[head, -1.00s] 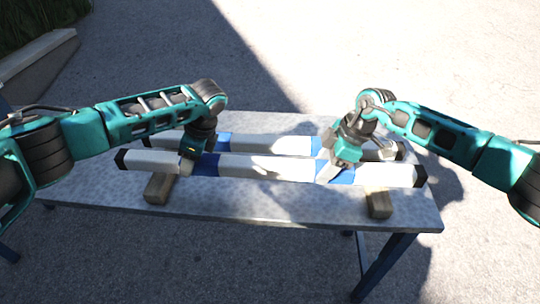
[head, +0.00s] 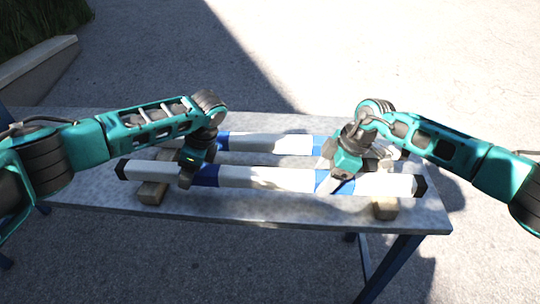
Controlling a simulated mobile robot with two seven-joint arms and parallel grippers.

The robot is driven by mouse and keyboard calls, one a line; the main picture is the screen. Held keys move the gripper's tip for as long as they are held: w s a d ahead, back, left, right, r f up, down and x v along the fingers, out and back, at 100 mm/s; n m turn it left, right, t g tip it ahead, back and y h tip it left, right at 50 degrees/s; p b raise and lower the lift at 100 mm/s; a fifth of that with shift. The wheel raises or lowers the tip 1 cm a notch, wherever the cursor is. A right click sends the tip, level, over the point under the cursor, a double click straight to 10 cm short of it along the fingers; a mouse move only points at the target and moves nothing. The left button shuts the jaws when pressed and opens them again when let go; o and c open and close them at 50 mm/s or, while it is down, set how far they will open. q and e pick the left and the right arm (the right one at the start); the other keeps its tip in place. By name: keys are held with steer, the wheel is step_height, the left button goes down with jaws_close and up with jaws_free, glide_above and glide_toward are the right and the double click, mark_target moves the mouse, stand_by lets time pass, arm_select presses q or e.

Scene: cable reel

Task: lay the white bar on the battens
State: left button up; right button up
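The white bar (head: 264,178) has blue bands and black end caps. It lies crosswise over two wooden battens, the left one (head: 152,193) and the right one (head: 385,208). Whether it touches them I cannot tell. The fingertips are partly hidden by the grippers and the bar.
A second white bar (head: 270,143) with blue bands lies behind, partly hidden by my arms. The grey table (head: 270,213) has a narrow clear strip at its front edge. A kerb and grass (head: 40,60) are at the far left.

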arm_select(q)
steer(key=shift+o, duration=0.7)
arm_select(e)
steer(key=shift+o, duration=0.7)
steer(key=shift+d+r, duration=0.1)
steer(key=shift+r, duration=0.1)
arm_select(q)
steer(key=v, duration=1.2)
arm_select(e)
steer(key=v, duration=1.1)
steer(key=shift+d+r, duration=0.2)
steer(key=shift+r, duration=0.05)
